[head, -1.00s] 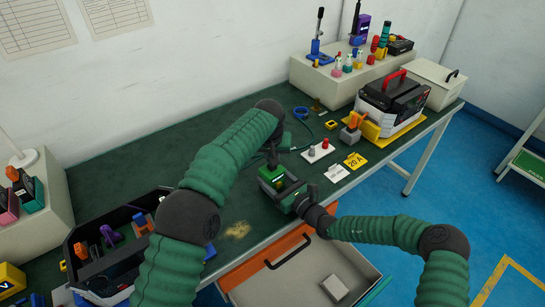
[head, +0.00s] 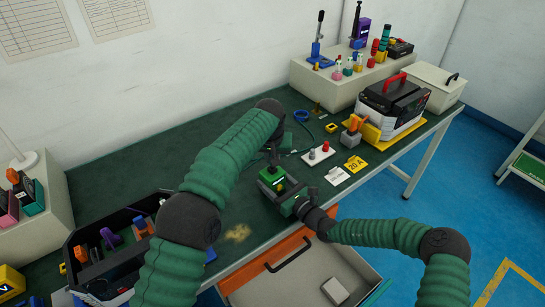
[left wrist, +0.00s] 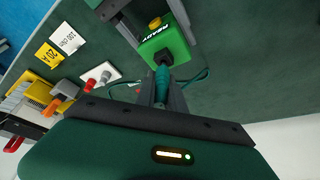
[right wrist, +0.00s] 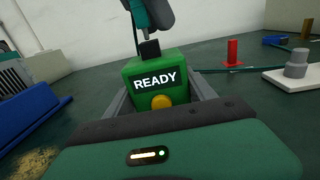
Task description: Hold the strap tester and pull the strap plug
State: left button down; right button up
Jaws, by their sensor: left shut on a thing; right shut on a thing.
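The strap tester (head: 272,181) is a green box at the bench's front edge. In the right wrist view the strap tester (right wrist: 160,75) shows a lit "READY" display, a yellow button and a black socket (right wrist: 150,50) on top. My right gripper (head: 293,203) is shut on the tester's sides. My left gripper (head: 273,160) is above the tester, shut on the teal strap plug (left wrist: 161,85). In the left wrist view the plug lines up with the black socket and looks touching; how deep it sits cannot be told. A teal cord trails from the plug.
A white plate with grey and red posts (head: 318,153) and a yellow "20 A" card (head: 355,165) lie right of the tester. An open drawer (head: 300,285) is below the front edge. A black bin (head: 112,262) of parts stands at left. The bench behind is clear.

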jog(key=shift+f, duration=0.1)
pick_arm(q)
jog(key=shift+r, duration=1.1)
pick_arm(e)
jog(key=o, duration=1.7)
pick_arm(q)
jog(key=shift+d, duration=0.15)
pick_arm(e)
jog(key=v, duration=1.2)
jog(key=shift+d, duration=0.15)
